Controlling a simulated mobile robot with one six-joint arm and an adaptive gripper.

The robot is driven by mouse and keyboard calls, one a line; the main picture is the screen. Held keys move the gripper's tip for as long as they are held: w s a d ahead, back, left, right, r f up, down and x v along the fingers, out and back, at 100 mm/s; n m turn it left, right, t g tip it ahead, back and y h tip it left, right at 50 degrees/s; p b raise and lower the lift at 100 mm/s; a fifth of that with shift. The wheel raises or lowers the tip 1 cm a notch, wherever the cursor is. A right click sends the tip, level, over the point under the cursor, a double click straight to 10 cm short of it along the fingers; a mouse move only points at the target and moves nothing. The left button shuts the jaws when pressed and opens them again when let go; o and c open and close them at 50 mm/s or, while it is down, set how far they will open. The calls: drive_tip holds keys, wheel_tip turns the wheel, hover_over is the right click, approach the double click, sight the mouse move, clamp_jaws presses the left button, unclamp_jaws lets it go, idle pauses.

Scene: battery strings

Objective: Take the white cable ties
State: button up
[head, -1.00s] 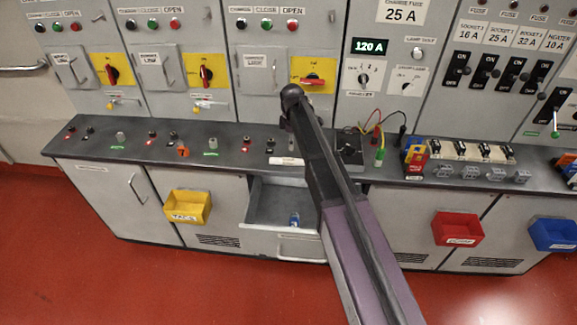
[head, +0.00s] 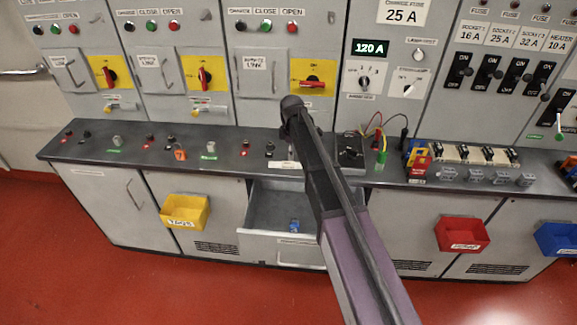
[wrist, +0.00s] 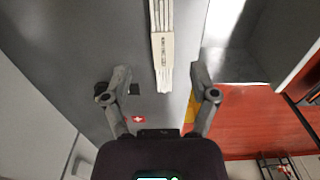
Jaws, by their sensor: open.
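The white cable ties (wrist: 162,50) are a bundle of flat white strips with a lettered band. They lie on the grey counter top in the wrist view, running from the top edge to the middle. In the head view a white strip near the counter's front edge (head: 284,164) appears to be them, partly hidden by my arm. My gripper (wrist: 160,76) is open and empty, its fingers apart on either side of the bundle's near end in the picture. The height between fingers and ties is unclear. In the head view my arm hides the fingers.
An open grey drawer (head: 262,212) with a small blue item (head: 295,225) is below the counter (head: 225,165). Yellow (head: 185,211), red (head: 462,234) and blue (head: 557,238) bins hang on the front. A black box with leads (head: 350,152) stands right of my arm. Switch panels rise behind.

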sight(291, 163)
drive_tip(key=shift+s+f+b, duration=0.15)
drive_tip(key=shift+f+b, duration=2.4)
drive_tip(key=shift+f, duration=0.05)
clamp_jaws()
